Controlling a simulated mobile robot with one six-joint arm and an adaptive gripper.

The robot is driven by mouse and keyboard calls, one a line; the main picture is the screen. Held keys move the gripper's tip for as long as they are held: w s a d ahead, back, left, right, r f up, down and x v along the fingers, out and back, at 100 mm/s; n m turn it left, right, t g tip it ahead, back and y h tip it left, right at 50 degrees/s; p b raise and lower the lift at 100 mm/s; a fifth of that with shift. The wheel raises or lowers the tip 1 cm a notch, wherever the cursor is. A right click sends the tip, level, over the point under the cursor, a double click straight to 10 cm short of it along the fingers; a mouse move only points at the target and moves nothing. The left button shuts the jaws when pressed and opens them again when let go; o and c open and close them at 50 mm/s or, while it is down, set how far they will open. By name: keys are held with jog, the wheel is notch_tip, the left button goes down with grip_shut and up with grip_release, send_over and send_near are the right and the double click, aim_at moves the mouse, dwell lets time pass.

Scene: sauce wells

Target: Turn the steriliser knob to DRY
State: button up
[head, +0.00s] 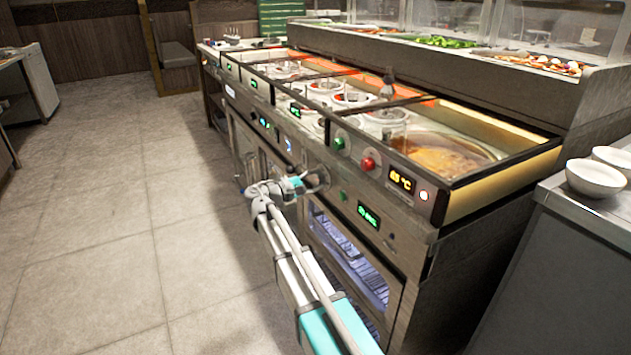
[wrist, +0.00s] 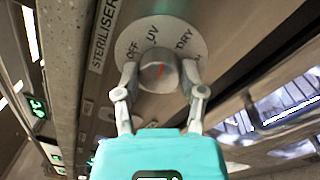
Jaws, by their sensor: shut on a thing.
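The steriliser knob (wrist: 158,72) is a round grey knob with a red pointer line, in the wrist view. It sits on a pale round dial (wrist: 147,27) marked OFF, UV and DRY, next to the word STERILISER. The red line leans up and slightly right, seemingly between UV and DRY. My gripper (wrist: 160,80) is shut on the knob, one finger on each side. In the head view my gripper (head: 303,183) is at the counter's front panel, and the arm and gripper mostly hide the knob.
The front panel also carries a green button (head: 339,143), a red button (head: 368,163) and a temperature display (head: 401,179). A glass-fronted cabinet (head: 345,255) with wire racks is below. Sauce wells line the top. The tiled floor (head: 110,220) on the left is clear.

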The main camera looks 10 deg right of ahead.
jog(key=m, duration=0.6)
jog(key=shift+d+g, duration=0.1)
jog(key=shift+g, duration=0.2)
jog(key=o, duration=1.1)
jog(key=shift+o, duration=0.2)
jog(key=shift+n, duration=0.4)
